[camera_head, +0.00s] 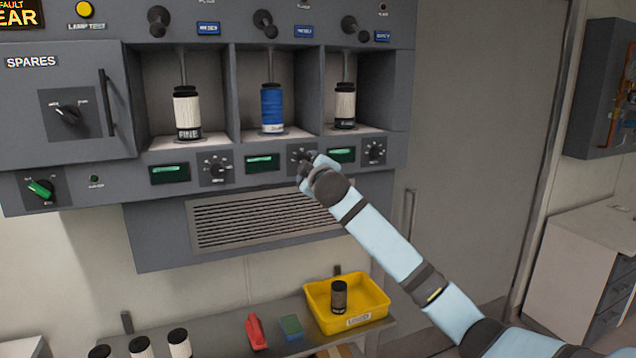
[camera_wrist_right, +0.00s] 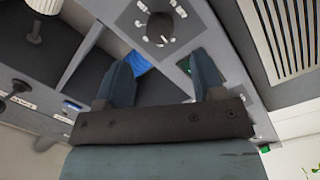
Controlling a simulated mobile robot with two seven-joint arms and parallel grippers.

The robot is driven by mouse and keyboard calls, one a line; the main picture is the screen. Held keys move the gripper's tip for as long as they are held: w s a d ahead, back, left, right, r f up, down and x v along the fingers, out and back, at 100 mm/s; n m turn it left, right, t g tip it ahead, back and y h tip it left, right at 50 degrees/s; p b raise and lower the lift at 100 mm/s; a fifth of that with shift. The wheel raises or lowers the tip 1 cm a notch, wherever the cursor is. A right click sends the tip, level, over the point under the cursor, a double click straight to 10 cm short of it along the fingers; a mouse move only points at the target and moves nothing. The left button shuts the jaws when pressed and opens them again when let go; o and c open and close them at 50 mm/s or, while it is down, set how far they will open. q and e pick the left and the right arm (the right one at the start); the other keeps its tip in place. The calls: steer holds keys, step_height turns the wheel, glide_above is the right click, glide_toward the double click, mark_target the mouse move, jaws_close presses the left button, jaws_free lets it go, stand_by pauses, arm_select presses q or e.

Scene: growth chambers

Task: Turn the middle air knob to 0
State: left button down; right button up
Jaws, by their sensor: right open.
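The row of air knobs runs along the panel strip below the three bays. The middle air knob (camera_head: 296,152) is a dark dial under the divider between the blue bottle's bay and the right bay. My right gripper (camera_head: 305,163) is right at it in the head view and partly covers it. In the right wrist view, the middle air knob (camera_wrist_right: 160,28) lies just beyond the open fingers of my right gripper (camera_wrist_right: 163,65), roughly in line with the gap. The gripper looks empty. I cannot read where the knob points. My left gripper is not in view.
Similar knobs sit to the left (camera_head: 217,167) and right (camera_head: 374,151), with green displays between. A vent grille (camera_head: 225,226) is below. A shelf holds a yellow bin (camera_head: 376,306) with a dark bottle, a red item (camera_head: 256,331) and several bottles.

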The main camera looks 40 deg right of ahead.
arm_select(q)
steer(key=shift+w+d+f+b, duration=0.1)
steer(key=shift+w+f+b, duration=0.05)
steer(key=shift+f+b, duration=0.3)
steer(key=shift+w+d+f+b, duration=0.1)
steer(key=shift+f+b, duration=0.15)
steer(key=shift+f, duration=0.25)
arm_select(e)
steer(key=v, duration=0.7)
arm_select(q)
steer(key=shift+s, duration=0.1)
arm_select(e)
steer(key=shift+s, duration=0.1)
